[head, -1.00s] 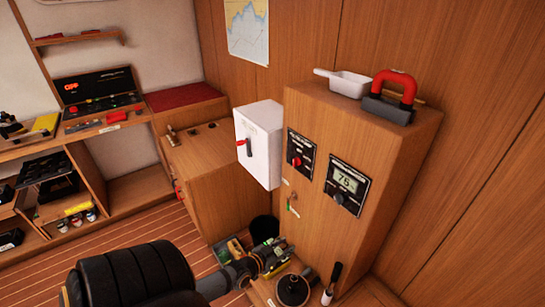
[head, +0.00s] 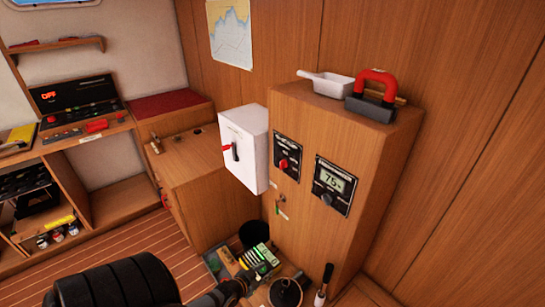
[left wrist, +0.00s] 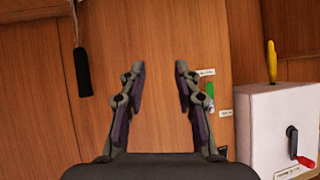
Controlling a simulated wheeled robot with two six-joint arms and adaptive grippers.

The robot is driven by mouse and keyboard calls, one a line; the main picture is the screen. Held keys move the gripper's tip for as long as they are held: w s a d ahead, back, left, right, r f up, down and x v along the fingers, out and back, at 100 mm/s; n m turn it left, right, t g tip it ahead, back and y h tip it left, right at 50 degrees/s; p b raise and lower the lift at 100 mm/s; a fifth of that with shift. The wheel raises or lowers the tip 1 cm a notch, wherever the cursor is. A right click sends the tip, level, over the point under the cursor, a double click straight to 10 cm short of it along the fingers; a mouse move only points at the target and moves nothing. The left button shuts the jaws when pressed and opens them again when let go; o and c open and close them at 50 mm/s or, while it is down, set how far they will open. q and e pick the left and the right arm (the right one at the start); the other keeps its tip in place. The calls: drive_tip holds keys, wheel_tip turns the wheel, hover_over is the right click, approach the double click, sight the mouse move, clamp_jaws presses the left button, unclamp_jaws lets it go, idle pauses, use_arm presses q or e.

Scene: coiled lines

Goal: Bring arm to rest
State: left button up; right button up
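My left arm comes in from the bottom left of the head view, and my left gripper (head: 248,280) is low in front of the wooden cabinet (head: 300,235). In the left wrist view the two fingers of this gripper (left wrist: 156,68) stand apart with nothing between them, so it is open and empty. Behind them is a wooden panel (left wrist: 160,40). My right arm and gripper are not in view.
A white box (head: 250,160) with a red-tipped lever is on the cabinet's left; it also shows in the wrist view (left wrist: 262,125). A dark bin (head: 253,234), a tray (head: 213,262) and a round dark item (head: 286,292) are near the gripper. Plank floor (head: 120,250) lies open at left.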

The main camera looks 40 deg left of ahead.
use_arm(q)
drive_tip(key=s+f+g, duration=0.3)
drive_tip(key=s+f, duration=0.6)
drive_tip(key=f, duration=0.2)
drive_tip(key=s+d+f+g, duration=0.2)
drive_tip(key=s+d+f, duration=0.1)
drive_tip(key=s, duration=0.4)
drive_tip(key=s+d+f+g, duration=0.2)
drive_tip(key=s+d+f, duration=0.1)
drive_tip(key=s+f, duration=0.2)
drive_tip(key=s+d+f+g, duration=0.3)
drive_tip(key=s+d+f, duration=0.1)
drive_tip(key=s, duration=0.5)
drive_tip(key=shift+s+f, duration=0.2)
drive_tip(key=shift+s, duration=0.05)
